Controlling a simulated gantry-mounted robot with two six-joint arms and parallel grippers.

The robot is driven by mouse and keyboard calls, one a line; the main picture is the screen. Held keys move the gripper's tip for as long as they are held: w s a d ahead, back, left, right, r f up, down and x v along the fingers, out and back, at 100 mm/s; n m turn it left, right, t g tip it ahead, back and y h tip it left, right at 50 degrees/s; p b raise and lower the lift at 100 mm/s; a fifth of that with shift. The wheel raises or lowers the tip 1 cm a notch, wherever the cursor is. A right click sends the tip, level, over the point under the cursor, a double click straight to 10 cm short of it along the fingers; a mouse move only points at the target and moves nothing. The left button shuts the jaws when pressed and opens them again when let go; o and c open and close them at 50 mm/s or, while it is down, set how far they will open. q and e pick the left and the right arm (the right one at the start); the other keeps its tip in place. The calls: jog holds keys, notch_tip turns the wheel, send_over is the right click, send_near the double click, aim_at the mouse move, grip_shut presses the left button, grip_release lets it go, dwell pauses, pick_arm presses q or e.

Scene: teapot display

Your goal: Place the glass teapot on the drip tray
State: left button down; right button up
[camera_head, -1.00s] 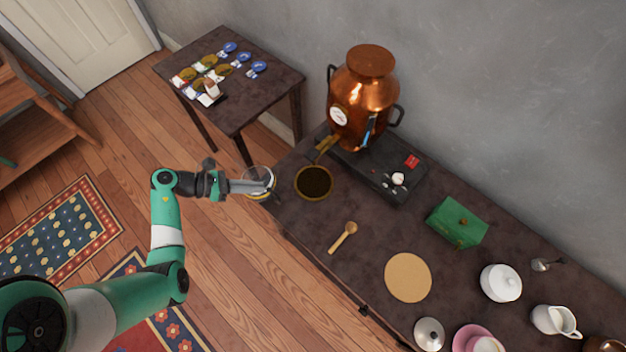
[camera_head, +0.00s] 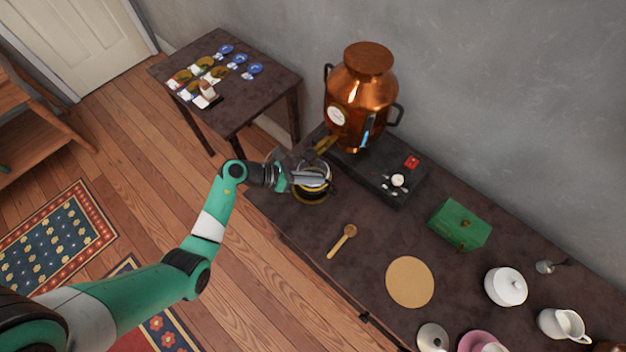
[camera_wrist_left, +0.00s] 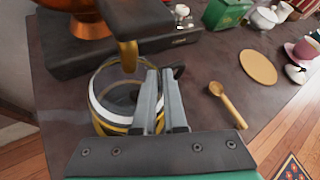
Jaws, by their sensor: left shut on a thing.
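The glass teapot (camera_head: 318,170) is clear, with a pale band, and is held in my left gripper (camera_head: 306,178). It is over the round drip tray (camera_head: 309,200), whose golden rim shows below it in the head view. In the left wrist view the teapot (camera_wrist_left: 101,84) is left of the gripper fingers (camera_wrist_left: 160,75), beneath the brass tap (camera_wrist_left: 128,57). The fingers hide part of the teapot. I cannot tell whether its base touches the tray. My right gripper is not in view.
The copper urn (camera_head: 361,95) stands on a dark base (camera_head: 400,186) just behind, its tap close to the teapot. A wooden spoon (camera_head: 342,241), round mat (camera_head: 410,282), green box (camera_head: 459,225) and white sugar bowl (camera_head: 506,287) lie to the right. A side table (camera_head: 255,100) stands at the back left.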

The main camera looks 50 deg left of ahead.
pick_arm(q)
jog(key=shift+s+a+f, duration=0.1)
jog(key=shift+s+f, duration=0.15)
jog(key=shift+f, duration=0.2)
jog(key=shift+w, duration=0.1)
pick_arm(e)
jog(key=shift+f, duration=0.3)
pick_arm(q)
jog(key=c, duration=1.4)
grip_release()
jog(key=shift+f, duration=0.15)
jog(key=o, duration=0.4)
jog(key=shift+o, duration=0.2)
jog(key=shift+r, duration=0.3)
jog(key=p+v, duration=0.4)
jog(key=v, duration=0.8)
jog(key=shift+f, duration=0.2)
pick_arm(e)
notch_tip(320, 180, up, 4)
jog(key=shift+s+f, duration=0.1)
